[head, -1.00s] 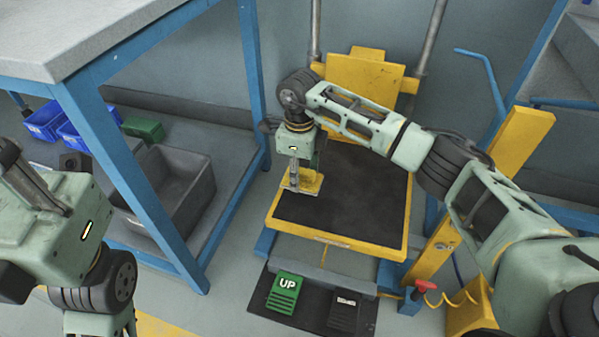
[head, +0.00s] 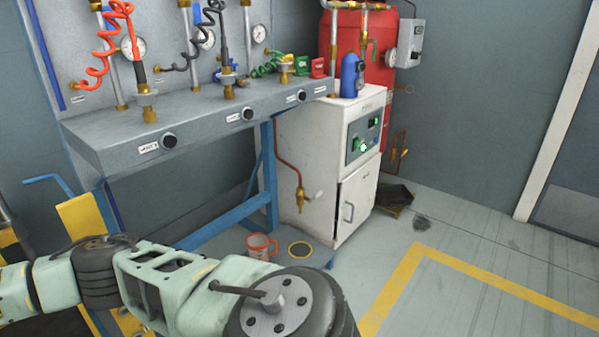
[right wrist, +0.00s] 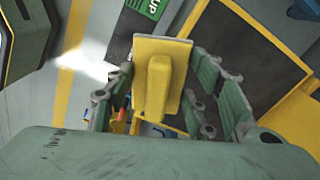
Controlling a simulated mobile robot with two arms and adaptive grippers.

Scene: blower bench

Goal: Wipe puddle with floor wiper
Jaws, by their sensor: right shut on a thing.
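In the right wrist view my right gripper (right wrist: 165,92) has its fingers on both sides of a flat yellow tool with a raised yellow grip (right wrist: 158,88), which I take for the floor wiper. It is shut on it. The wiper's underside is hidden. The right gripper and wiper are outside the head view. My left gripper is in neither current view.
A white cabinet (head: 354,205) stands beside the hose bench (head: 215,118), with a red tank (head: 375,62) behind. A black item (head: 394,194) lies by the cabinet. The floor inside the yellow line (head: 405,272) is clear.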

